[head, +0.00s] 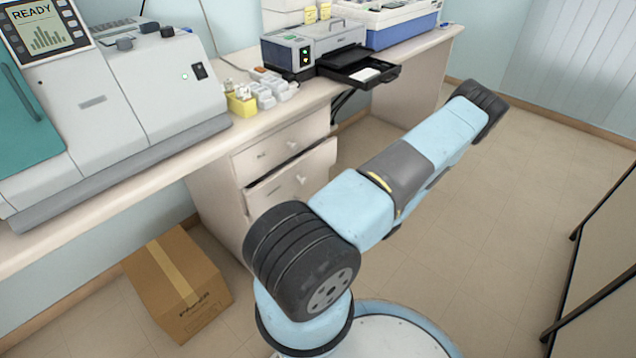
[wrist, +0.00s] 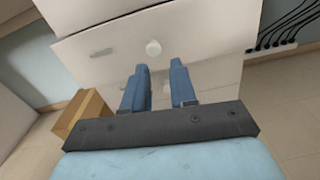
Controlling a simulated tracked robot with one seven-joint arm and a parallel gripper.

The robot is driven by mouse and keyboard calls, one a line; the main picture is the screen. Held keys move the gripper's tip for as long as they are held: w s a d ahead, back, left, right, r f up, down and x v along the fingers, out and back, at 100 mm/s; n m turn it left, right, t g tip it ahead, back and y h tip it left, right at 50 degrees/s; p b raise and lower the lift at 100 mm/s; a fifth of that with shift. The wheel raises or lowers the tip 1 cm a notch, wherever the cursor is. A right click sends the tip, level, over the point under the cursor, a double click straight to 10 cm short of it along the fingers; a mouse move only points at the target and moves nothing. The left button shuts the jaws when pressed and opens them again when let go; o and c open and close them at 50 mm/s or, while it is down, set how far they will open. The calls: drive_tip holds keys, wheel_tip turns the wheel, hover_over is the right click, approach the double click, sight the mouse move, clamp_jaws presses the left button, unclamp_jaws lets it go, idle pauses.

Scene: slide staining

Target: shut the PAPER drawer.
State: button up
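Two drawers sit under the bench in the head view. The upper drawer (head: 265,151) looks flush, with a pale knob and a small label. The lower drawer (head: 272,197) stands out a little from the cabinet, with its own knob (head: 301,179) and label. The labels are too small to read, so I cannot tell which is PAPER. My gripper does not show in the head view.
A cardboard box (head: 180,283) stands on the floor left of the drawers, and also shows in the wrist view (wrist: 82,113). A printer (head: 315,45) with its black tray out sits on the bench (head: 180,160). Cables (wrist: 285,28) hang at right.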

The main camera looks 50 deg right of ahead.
sight(305, 182)
drive_tip(key=shift+o, duration=1.4)
drive_tip(key=shift+s+a+f+m+h, duration=0.15)
drive_tip(key=shift+a+f+m, duration=0.1)
drive_tip(key=shift+a+f, duration=0.3)
drive_tip(key=shift+s+a+f+m+h, duration=0.15)
drive_tip(key=shift+a+f+m, duration=0.1)
drive_tip(key=shift+a+f, duration=0.3)
drive_tip(key=shift+o, duration=0.9)
drive_tip(key=shift+w+a+f, duration=0.1)
drive_tip(key=shift+f, duration=0.05)
drive_tip(key=shift+o, duration=0.5)
drive_tip(key=shift+w, duration=0.3)
drive_tip(key=w, duration=0.4)
drive_tip(key=w+d, duration=0.1)
drive_tip(key=w, duration=0.8)
drive_tip(key=shift+d, duration=0.3)
drive_tip(key=shift+s, duration=0.1)
clamp_jaws()
